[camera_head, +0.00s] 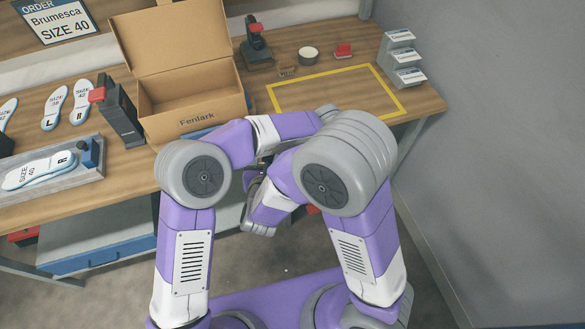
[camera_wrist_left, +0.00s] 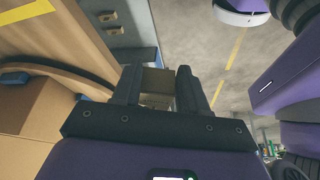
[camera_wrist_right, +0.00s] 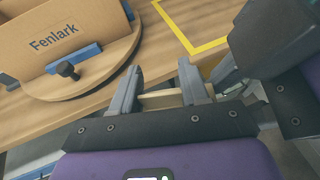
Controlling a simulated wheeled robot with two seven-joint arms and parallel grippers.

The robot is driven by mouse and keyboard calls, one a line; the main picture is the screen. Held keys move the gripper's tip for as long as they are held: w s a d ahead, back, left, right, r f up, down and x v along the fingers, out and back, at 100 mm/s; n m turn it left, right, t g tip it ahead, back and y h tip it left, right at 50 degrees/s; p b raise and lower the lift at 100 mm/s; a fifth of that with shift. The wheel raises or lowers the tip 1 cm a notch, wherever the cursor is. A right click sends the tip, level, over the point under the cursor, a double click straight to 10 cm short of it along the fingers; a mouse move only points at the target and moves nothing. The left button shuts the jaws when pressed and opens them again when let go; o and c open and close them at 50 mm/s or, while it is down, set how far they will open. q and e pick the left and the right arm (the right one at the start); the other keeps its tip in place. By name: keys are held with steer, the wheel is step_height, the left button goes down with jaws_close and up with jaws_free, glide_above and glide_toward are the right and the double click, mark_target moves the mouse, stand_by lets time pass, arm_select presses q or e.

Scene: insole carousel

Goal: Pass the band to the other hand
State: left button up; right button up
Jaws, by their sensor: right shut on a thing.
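The band (camera_wrist_right: 160,98) is a pale tan strip between the fingers of my right gripper (camera_wrist_right: 160,70), which is shut on it. In the head view my arms cross in front of the table and hide both fingertips and the band.
An open carton marked Fenlark (camera_head: 195,122) stands on a round wooden turntable (camera_wrist_right: 105,78). A yellow-outlined area (camera_head: 340,92) to its right is empty. Insoles (camera_head: 55,108) and a grey tray (camera_head: 95,180) lie left. A stamp-like device (camera_head: 256,50) and grey holders (camera_head: 402,58) stand behind.

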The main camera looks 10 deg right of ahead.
steer(key=o, duration=1.1)
